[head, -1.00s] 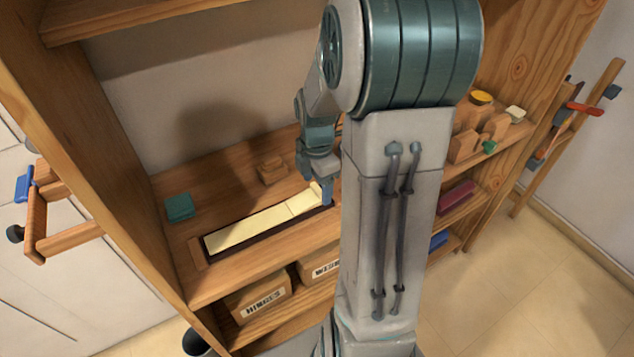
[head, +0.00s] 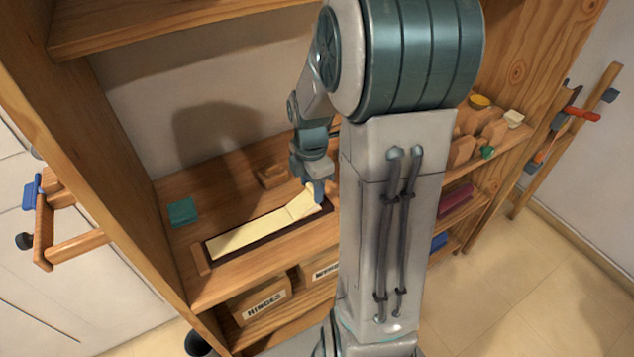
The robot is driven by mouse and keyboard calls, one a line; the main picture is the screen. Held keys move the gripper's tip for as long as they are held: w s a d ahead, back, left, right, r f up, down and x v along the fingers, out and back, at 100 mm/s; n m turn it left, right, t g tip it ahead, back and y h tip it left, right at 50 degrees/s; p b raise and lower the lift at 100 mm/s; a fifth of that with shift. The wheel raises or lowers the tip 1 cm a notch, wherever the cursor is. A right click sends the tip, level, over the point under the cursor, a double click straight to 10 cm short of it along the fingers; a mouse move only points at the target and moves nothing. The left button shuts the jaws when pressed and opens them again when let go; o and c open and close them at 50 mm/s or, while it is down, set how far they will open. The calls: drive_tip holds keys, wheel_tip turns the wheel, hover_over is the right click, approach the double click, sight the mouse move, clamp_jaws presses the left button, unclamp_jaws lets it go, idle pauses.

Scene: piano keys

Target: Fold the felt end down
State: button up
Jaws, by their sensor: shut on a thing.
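The cream felt strip (head: 255,234) lies along a dark base on the shelf board. Its right end (head: 308,198) is lifted and bent up at my gripper (head: 316,197). My gripper is shut on that end and points down at the right of the strip. The fingertips are small in this view, and part of the felt end is hidden by them. The rest of the strip lies flat.
Boxes, one labelled HINGES (head: 263,301), sit on the shelf below. My arm hides the shelf's middle.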

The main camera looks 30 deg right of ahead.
sight(309, 191)
drive_tip(key=o, duration=1.3)
drive_tip(key=shift+a+f, duration=0.1)
drive_tip(key=shift+a, duration=0.2)
drive_tip(key=shift+o, duration=0.5)
drive_tip(key=shift+a, duration=0.2)
drive_tip(key=shift+d, duration=0.3)
wheel_tip(309, 191, up, 14)
drive_tip(key=shift+a+f, duration=0.1)
drive_tip(key=shift+a, duration=0.05)
